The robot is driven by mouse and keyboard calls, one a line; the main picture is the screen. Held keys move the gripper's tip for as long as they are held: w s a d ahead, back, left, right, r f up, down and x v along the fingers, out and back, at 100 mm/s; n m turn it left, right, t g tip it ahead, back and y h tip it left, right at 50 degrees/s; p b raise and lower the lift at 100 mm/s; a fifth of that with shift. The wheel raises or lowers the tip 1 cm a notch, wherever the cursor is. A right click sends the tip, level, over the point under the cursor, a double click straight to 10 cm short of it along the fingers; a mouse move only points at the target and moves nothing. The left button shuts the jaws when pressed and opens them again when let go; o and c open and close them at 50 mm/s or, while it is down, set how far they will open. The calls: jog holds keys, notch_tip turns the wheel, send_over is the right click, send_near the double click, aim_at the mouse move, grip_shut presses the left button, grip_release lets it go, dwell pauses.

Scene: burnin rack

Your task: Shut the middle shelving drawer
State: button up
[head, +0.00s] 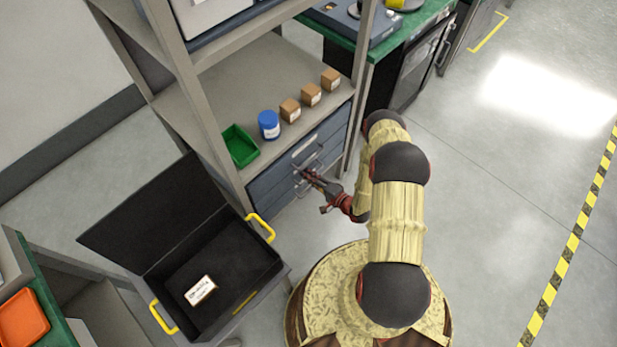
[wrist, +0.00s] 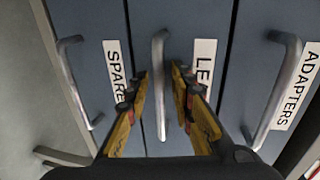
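The blue-grey middle drawer (wrist: 178,35) sits between two others in the wrist view. Its white label is partly covered and reads "LE" at the visible end. Its metal bar handle (wrist: 160,85) stands between the two yellow and black fingers of my gripper (wrist: 159,84). The fingers are apart, with a gap on either side of the handle. In the head view my gripper (head: 311,178) is at the drawer fronts under the shelf. The middle front looks about level with its neighbours, but I cannot tell whether it stands slightly out.
The neighbouring drawers are labelled "SPARE" (wrist: 115,70) and "ADAPTERS" (wrist: 298,85). Above them, the shelf holds a green bin (head: 240,146), a blue jar (head: 268,125) and small boxes (head: 311,95). An open black case (head: 215,275) stands left of my base. Floor at right is clear.

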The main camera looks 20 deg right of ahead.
jog(key=v, duration=1.2)
jog(key=shift+f, duration=0.1)
dwell(0.5)
